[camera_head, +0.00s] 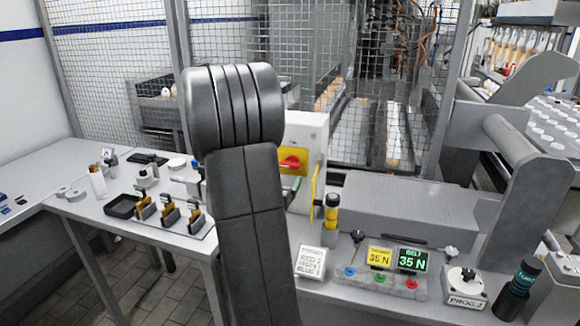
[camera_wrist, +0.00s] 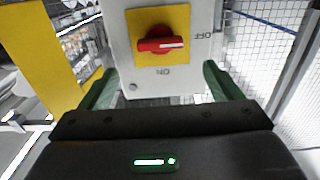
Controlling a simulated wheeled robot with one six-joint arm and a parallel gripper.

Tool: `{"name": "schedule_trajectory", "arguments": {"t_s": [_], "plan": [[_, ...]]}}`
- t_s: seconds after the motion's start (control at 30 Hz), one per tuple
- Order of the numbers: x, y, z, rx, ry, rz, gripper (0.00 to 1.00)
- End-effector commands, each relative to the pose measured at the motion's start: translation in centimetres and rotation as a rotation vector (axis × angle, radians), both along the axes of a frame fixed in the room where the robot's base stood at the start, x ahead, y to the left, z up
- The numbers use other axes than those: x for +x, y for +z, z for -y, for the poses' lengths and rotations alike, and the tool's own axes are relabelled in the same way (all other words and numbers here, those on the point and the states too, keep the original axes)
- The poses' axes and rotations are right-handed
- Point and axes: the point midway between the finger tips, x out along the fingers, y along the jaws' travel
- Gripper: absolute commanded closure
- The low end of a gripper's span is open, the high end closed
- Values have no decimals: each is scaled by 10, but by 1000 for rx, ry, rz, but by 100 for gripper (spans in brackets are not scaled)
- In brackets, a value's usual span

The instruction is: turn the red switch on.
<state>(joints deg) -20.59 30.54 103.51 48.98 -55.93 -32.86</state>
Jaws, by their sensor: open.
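The red switch (camera_head: 291,163) is a rotary knob on a yellow plate on a white box (camera_head: 312,140), right of my arm in the head view. In the wrist view the red switch (camera_wrist: 160,45) lies horizontal, its white mark pointing right towards the upside-down word OFF. The word ON is printed below the knob, also upside down. My gripper (camera_wrist: 161,82) is open and empty, its two green fingers spread wide either side of the box's near part. The knob is between and beyond the fingertips, apart from them. In the head view my arm hides most of the gripper.
A yellow bar (camera_wrist: 42,55) stands close on the left in the wrist view. A wire mesh fence (camera_head: 110,75) is behind the box. A yellow-and-black cylinder (camera_head: 331,213) and a control panel (camera_head: 380,283) with coloured buttons are on the bench to the right.

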Motion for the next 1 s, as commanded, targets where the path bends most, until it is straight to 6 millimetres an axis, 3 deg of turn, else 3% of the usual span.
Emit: {"name": "schedule_trajectory", "arguments": {"t_s": [0.2, 0.4, 0.83, 0.87, 1.0], "plan": [[45, 1, 15, 1, -2, -1, 15], [72, 1, 24, 1, 0, 0, 15], [83, 0, 27, 1, 2, -1, 15], [83, 0, 27, 1, 2, -1, 17], [83, 0, 27, 1, 2, -1, 44]]}}
